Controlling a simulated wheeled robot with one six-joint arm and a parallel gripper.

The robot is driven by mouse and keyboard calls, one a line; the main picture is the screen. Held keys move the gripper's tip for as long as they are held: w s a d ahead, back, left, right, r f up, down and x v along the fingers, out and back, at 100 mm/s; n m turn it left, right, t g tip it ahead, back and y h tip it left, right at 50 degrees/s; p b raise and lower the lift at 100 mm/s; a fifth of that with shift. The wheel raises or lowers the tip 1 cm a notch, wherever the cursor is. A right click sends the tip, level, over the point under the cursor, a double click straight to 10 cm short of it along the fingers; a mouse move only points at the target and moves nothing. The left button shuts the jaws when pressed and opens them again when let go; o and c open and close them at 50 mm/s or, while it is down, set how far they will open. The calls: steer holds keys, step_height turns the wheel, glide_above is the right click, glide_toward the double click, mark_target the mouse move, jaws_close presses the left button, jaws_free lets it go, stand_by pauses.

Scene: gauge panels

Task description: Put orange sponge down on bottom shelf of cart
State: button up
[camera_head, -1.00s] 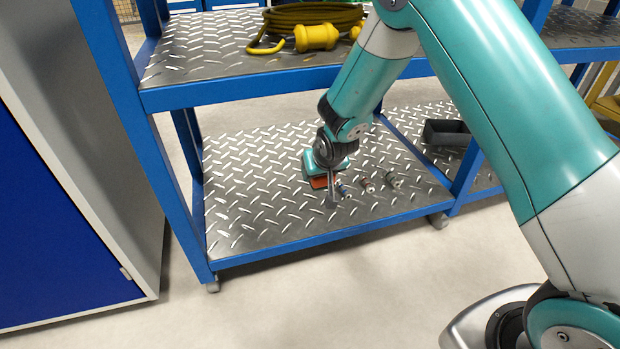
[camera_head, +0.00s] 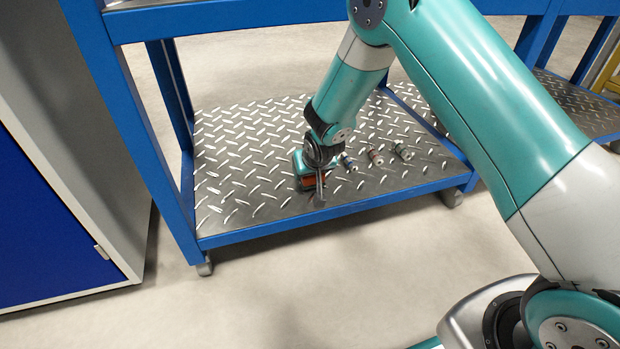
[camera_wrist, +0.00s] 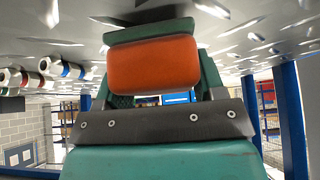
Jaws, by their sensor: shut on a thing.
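The orange sponge (camera_wrist: 152,65) has a dark green layer on one face and fills the upper middle of the wrist view. In the head view its orange side (camera_head: 307,183) shows at my gripper (camera_head: 316,186), partly hidden by it. My gripper is shut on the sponge. It is low over the cart's bottom shelf (camera_head: 240,200), a silver diamond-plate surface with a blue frame, near the front edge. The shelf shows along the top of the wrist view, close to the sponge's green face. I cannot tell whether they touch.
Small cylindrical fittings stand right of my gripper: a blue-banded one (camera_head: 347,162), a reddish one (camera_head: 376,157) and a greenish one (camera_head: 402,151). The upper shelf (camera_head: 220,14) lies overhead, and a blue post (camera_head: 170,210) stands left. Bare plate lies left of the gripper.

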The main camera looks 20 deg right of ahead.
steer(key=shift+f, duration=0.7)
steer(key=o, duration=0.9)
steer(key=shift+r, duration=0.1)
steer(key=shift+r+p, duration=0.3)
steer(key=shift+r, duration=0.05)
steer(key=s+a+r+n+g+y+p, duration=0.15)
steer(key=s+r+p, duration=0.25)
steer(key=s+r, duration=0.7)
steer(key=s+a+r+n+g+y+p, duration=0.1)
steer(key=s+a+r+g+p, duration=0.2)
steer(key=s+r, duration=0.75)
steer(key=s+r+n+g+y, duration=0.1)
steer(key=s+r+n, duration=0.3)
steer(key=s+r, duration=0.9)
steer(key=shift+s+n+g+y+p, duration=0.35)
steer(key=shift+s+g, duration=0.2)
steer(key=shift+s, duration=0.25)
